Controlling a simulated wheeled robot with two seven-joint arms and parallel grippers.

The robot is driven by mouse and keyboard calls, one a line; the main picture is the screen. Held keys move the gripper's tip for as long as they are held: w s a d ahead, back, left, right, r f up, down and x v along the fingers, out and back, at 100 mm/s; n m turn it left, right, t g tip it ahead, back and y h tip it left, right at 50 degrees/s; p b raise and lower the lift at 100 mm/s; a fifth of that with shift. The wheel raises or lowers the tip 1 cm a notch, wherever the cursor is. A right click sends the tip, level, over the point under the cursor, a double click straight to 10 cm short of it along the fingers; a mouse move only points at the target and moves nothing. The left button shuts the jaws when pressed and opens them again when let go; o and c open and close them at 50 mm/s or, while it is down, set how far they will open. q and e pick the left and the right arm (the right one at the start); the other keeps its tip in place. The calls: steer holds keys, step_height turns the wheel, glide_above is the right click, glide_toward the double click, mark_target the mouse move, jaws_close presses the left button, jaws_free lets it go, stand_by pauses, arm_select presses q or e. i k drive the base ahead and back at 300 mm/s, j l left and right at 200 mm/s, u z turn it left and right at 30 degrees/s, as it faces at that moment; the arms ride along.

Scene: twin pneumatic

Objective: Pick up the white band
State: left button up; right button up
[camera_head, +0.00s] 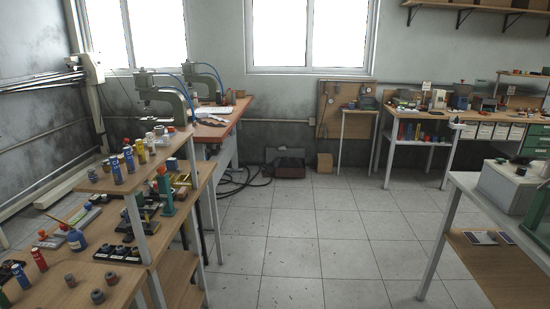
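I cannot make out a white band for certain in the head view. A pale flat item (213,110) lies on the far workbench (212,134) near the two presses, too small to identify. The near press (165,95) and the far press (205,78) are grey-green with blue hoses. Neither of my grippers is in view.
A wooden shelf unit (120,188) with bottles and small parts stands at the left. A table with a grey box (508,186) stands at the right. Open tiled floor (310,235) lies between them. Black hoses (240,180) lie by the far workbench.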

mark_target(203, 115)
steer(key=i, duration=1.85)
steer(key=i+u, duration=0.25)
steer(key=i, duration=0.2)
steer(key=i+l+u, duration=0.2)
steer(key=i, duration=0.25)
steer(key=i+l+u, duration=0.25)
steer(key=i, duration=0.15)
steer(key=i+l+u, duration=0.2)
steer(key=i, duration=0.25)
steer(key=i+l+u, duration=0.1)
steer(key=i+l, duration=0.35)
steer(key=l, duration=0.15)
steer(key=i+l+u, duration=0.15)
steer(key=i+l, duration=0.3)
steer(key=l, duration=0.2)
steer(key=i+l+u, duration=0.15)
steer(key=l, duration=0.2)
steer(key=i+l+u, duration=0.1)
steer(key=i+l, duration=0.3)
steer(key=l, duration=0.3)
steer(key=i+l+u, duration=0.15)
steer(key=l, duration=0.25)
